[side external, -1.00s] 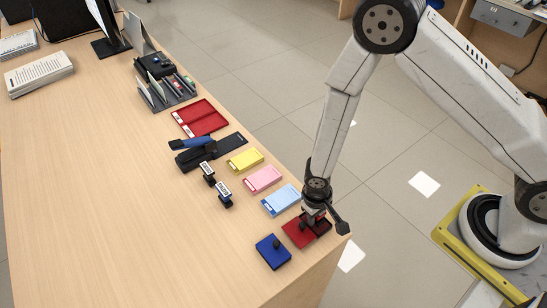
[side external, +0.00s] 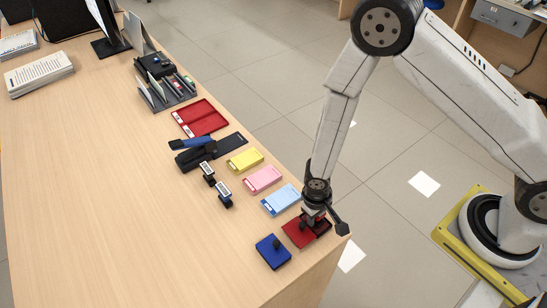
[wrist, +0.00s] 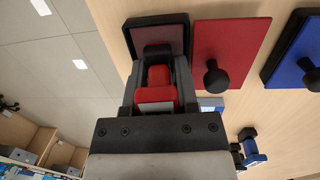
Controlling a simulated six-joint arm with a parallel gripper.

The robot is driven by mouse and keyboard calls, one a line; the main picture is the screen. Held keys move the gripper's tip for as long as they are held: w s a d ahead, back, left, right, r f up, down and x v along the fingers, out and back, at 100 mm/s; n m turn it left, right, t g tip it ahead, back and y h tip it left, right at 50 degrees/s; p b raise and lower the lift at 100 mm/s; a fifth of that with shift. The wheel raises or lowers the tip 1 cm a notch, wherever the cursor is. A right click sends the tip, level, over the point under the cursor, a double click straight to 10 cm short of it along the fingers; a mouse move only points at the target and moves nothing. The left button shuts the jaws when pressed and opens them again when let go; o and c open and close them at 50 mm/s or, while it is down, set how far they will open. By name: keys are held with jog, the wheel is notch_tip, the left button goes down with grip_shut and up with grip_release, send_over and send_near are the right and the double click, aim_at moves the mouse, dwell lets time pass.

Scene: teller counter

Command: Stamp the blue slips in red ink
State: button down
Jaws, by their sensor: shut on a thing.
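My gripper (wrist: 157,88) is shut on a red-bodied stamp (wrist: 156,76) with a black end. In the wrist view the stamp's end overlaps the near edge of the open ink pad (wrist: 172,34), a dark-framed pad with a dull reddish surface. I cannot tell whether they touch. In the side view my gripper (side external: 314,215) is low over that pad, hiding the stamp and part of the pad. A stack of light blue slips (side external: 281,200) lies just behind and left of it. The red lid (side external: 297,233) with a black knob lies beside the pad.
A closed blue pad (side external: 272,252) with a knob stands at the front. Pink slips (side external: 263,180) and yellow slips (side external: 245,160) lie further back. Two dark stamps (side external: 224,193) stand left of the slips. A red tray (side external: 200,118) lies further back.

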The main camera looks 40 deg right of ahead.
jog(key=shift+r, duration=0.15)
jog(key=shift+r, duration=2.9)
jog(key=shift+w, duration=0.1)
jog(key=r, duration=0.1)
send_over(282, 199)
jog(key=shift+y, duration=0.4)
jog(key=shift+f, duration=2.9)
jog(key=shift+f, duration=0.55)
jog(key=shift+r, duration=0.15)
